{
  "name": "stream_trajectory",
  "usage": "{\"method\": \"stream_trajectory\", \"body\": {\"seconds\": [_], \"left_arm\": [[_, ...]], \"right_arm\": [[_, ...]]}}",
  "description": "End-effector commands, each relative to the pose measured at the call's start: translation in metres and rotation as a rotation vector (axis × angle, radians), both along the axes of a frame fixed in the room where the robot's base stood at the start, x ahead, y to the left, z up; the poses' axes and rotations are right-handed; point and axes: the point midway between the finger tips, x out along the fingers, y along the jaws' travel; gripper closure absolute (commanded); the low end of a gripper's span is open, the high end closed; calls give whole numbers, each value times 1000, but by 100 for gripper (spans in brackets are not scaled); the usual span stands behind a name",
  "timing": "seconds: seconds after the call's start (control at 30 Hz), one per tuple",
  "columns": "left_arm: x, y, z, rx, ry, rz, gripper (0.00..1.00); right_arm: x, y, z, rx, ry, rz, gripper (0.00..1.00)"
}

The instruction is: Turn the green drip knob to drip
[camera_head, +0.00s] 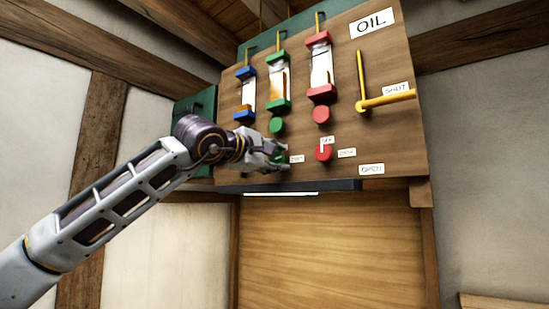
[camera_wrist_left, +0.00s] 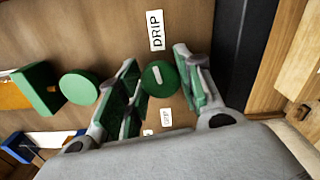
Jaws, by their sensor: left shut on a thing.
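The green drip knob (camera_wrist_left: 152,81) is a round disc with a short white mark, seen in the left wrist view between the fingers of my left gripper (camera_wrist_left: 163,90). The mark runs roughly in line with the white DRIP label (camera_wrist_left: 156,30) beside the knob. In the head view my left gripper (camera_head: 278,157) is at the board and is shut on the green knob, covering most of it. The DRIP label (camera_head: 297,159) shows just to its right. My right gripper is not in view.
The wooden OIL board (camera_head: 395,130) carries blue, green and red sight glasses. A red knob (camera_head: 322,154) is close right of my gripper. A yellow lever (camera_head: 385,101) is further right, by SHUT. A dark bar (camera_head: 300,186) runs under the board.

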Motion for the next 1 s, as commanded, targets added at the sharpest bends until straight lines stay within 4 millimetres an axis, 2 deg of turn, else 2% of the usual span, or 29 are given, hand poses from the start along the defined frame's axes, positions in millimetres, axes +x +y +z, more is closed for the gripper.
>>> {"method": "stream_trajectory", "body": {"seconds": [0.4,0.87,0.9,1.0], "left_arm": [[-1,-1,-1,147,-106,-1,88],[0,-1,-2,163,-115,-1,88],[0,-1,-2,163,-115,-1,63],[0,-1,-2,162,-114,-1,50]], "right_arm": [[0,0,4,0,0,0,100],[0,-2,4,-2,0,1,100],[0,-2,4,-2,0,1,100],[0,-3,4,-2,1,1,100]]}}
